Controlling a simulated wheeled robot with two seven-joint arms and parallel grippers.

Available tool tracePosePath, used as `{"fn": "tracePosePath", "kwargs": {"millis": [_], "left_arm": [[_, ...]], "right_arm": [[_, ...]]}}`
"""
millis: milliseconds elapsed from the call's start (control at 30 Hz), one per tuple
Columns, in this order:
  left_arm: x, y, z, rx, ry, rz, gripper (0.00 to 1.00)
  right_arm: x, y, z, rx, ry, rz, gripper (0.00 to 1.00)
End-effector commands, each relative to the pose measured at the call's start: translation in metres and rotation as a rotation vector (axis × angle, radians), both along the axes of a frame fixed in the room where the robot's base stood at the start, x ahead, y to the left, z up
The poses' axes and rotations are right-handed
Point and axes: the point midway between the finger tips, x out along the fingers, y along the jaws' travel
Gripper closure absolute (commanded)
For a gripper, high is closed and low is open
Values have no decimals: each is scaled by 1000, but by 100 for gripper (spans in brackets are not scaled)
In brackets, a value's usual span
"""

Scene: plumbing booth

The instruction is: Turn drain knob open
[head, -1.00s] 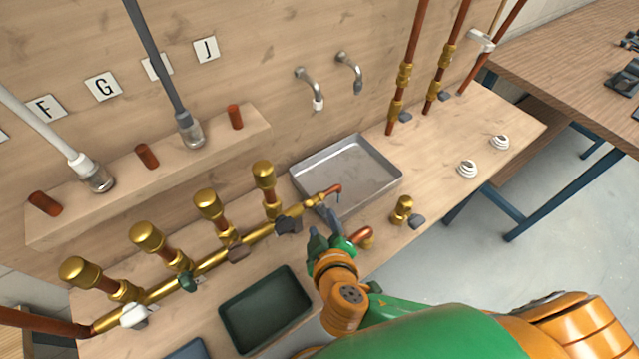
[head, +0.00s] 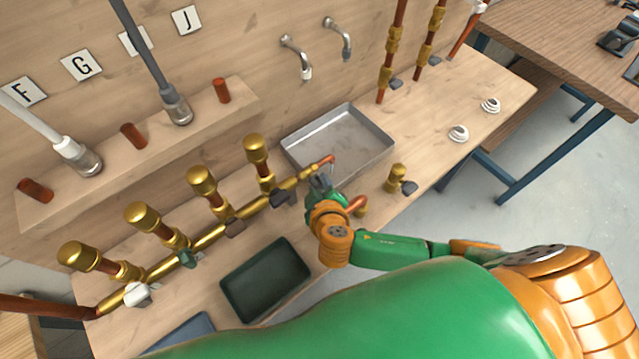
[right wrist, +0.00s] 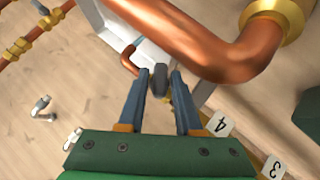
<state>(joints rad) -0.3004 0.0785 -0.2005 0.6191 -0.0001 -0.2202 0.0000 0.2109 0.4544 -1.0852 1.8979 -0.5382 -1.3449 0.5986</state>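My right gripper (head: 320,182) reaches to the right end of the brass manifold (head: 208,238), by the small copper drain spout (head: 327,160) above the metal tray's near edge. In the right wrist view its two blue-grey fingers (right wrist: 158,88) are open. A dark grey knob (right wrist: 160,76), apparently the drain knob, shows between the fingertips, seen nearly edge-on. Gaps show on both sides, and I cannot tell whether either finger touches it. In the head view the gripper hides the knob. My left gripper is not in view.
A thick copper pipe (right wrist: 215,45) passes close to the right finger in the wrist view. The metal tray (head: 375,155) lies behind the gripper, a dark green tray (head: 246,312) in front left. A black valve handle (head: 284,198) is just left. A brass valve (head: 398,178) stands to the right.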

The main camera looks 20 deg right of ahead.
Motion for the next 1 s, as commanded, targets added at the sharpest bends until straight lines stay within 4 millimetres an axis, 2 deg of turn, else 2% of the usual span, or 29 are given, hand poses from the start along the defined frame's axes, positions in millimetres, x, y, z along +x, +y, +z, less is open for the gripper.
{"fn": "tracePosePath", "kwargs": {"millis": [267, 467, 667, 1000], "left_arm": [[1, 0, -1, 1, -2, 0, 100], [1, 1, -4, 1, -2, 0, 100], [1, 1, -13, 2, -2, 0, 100], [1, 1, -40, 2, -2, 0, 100]], "right_arm": [[0, 0, -1, -15, -2, -1, 100], [-1, 1, -2, -89, -30, -2, 100], [-1, 2, -5, -236, -84, -3, 100], [-1, 3, -8, -513, -187, -2, 100]]}}
